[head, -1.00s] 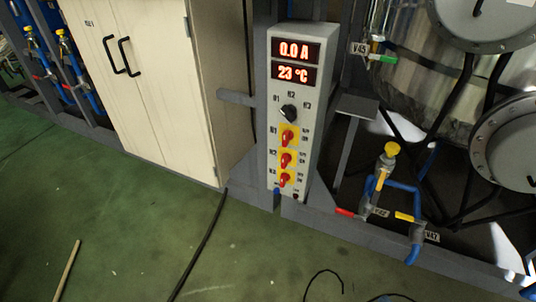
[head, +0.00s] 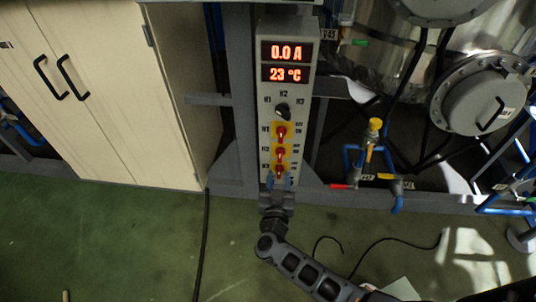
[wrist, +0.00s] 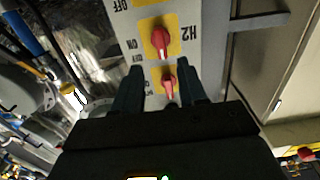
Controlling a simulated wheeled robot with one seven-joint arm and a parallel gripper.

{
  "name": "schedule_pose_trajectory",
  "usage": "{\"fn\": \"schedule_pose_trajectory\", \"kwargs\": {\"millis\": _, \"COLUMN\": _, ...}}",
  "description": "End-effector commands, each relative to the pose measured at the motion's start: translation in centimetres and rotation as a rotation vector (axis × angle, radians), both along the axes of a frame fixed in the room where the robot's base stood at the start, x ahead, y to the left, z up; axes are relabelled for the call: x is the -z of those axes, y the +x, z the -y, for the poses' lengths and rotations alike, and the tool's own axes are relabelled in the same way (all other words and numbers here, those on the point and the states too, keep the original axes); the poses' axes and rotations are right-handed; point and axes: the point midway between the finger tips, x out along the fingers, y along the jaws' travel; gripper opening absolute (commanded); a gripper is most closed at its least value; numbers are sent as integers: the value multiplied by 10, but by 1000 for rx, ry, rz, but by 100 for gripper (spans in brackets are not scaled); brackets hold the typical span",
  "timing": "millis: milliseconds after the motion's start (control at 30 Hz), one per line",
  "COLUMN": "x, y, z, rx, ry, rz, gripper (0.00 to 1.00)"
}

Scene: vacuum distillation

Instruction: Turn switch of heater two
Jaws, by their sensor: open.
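The grey control panel (head: 290,85) stands upright in the head view, with three red rotary switches on yellow plates in a column. The heater two switch (head: 281,155) is the middle one, labelled H2. In the wrist view the H2 switch (wrist: 160,42) lies just beyond the fingertips, its red handle roughly upright in the picture. The lowest switch (wrist: 169,80), H3 by its position, shows between the fingers. My gripper (wrist: 160,70) is open and empty. In the head view my gripper (head: 276,187) is at the panel's lower end, below H2; contact cannot be told.
The H1 switch (head: 282,131) and a black selector knob (head: 282,111) sit above H2. The displays (head: 287,62) read 0.0 A and 23 °C. A beige cabinet (head: 120,100) stands left. Valves and pipes (head: 372,150) are on the right. A cable (head: 203,240) crosses the green floor.

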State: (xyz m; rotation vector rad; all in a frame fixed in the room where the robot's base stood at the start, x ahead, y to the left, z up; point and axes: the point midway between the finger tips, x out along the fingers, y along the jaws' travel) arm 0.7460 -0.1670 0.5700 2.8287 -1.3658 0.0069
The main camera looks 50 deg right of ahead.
Motion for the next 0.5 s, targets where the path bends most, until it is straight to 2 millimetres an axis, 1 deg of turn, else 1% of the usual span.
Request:
{"fn": "schedule_pose_trajectory", "kwargs": {"millis": 167, "x": 2, "y": 9, "z": 10, "rx": 14, "ry": 3, "rz": -5, "gripper": 42}}
{"fn": "schedule_pose_trajectory", "kwargs": {"millis": 500, "x": 2, "y": 40, "z": 50, "rx": 12, "ry": 3, "rz": -3, "gripper": 42}}
